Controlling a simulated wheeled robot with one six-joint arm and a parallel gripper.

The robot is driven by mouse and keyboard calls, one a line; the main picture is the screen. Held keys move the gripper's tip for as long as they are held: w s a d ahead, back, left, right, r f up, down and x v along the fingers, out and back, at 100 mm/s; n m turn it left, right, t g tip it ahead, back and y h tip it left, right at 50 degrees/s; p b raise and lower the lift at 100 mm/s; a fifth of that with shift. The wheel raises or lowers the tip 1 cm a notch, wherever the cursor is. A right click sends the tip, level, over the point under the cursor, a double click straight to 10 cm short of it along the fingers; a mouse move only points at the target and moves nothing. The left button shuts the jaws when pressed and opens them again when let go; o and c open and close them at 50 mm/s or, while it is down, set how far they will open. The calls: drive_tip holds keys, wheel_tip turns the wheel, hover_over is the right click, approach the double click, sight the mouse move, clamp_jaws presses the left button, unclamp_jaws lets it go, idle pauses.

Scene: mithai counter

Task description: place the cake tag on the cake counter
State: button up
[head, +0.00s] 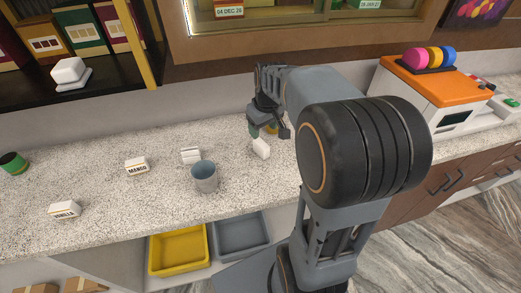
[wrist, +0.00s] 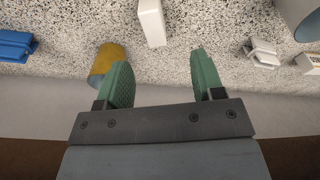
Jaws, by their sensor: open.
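No tag shows the word cake. A plain white block (head: 261,148) stands on the speckled counter (head: 110,200) just below my gripper (head: 268,132); any lettering on it is hidden. In the wrist view the white block (wrist: 151,22) lies just beyond the gap between the green fingers of my gripper (wrist: 160,62). The fingers are apart with nothing between them. A small white stand (head: 190,155), also in the wrist view (wrist: 262,53), has no readable word. Two other tags read MANGO (head: 137,166) and VANILLA (head: 64,210).
A grey cup (head: 204,178) stands left of the white block. A yellow cup (wrist: 104,62) is close beside one finger. A blue item (wrist: 15,45) lies farther along. An orange-topped machine (head: 430,90) stands at right; yellow (head: 178,250) and grey (head: 240,235) trays sit below.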

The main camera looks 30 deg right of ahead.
sight(261, 143)
drive_tip(key=f, duration=0.2)
drive_tip(key=w+f, duration=0.1)
drive_tip(key=f, duration=0.1)
drive_tip(key=w+f, duration=0.1)
drive_tip(key=f, duration=0.1)
drive_tip(key=shift+d+f, duration=0.4)
drive_tip(key=shift+w+a+f+p, duration=0.1)
drive_tip(key=shift+w+f+p, duration=0.1)
drive_tip(key=shift+f, duration=0.75)
drive_tip(key=shift+w+d+f+p, duration=0.1)
drive_tip(key=shift+w+f+p, duration=0.05)
drive_tip(key=shift+f, duration=0.8)
drive_tip(key=shift+w+a+f+p, duration=0.1)
drive_tip(key=shift+w+f+p, duration=0.1)
drive_tip(key=shift+f, duration=0.75)
drive_tip(key=c, duration=1.1)
drive_tip(key=shift+o, duration=0.2)
drive_tip(key=shift+r, duration=0.15)
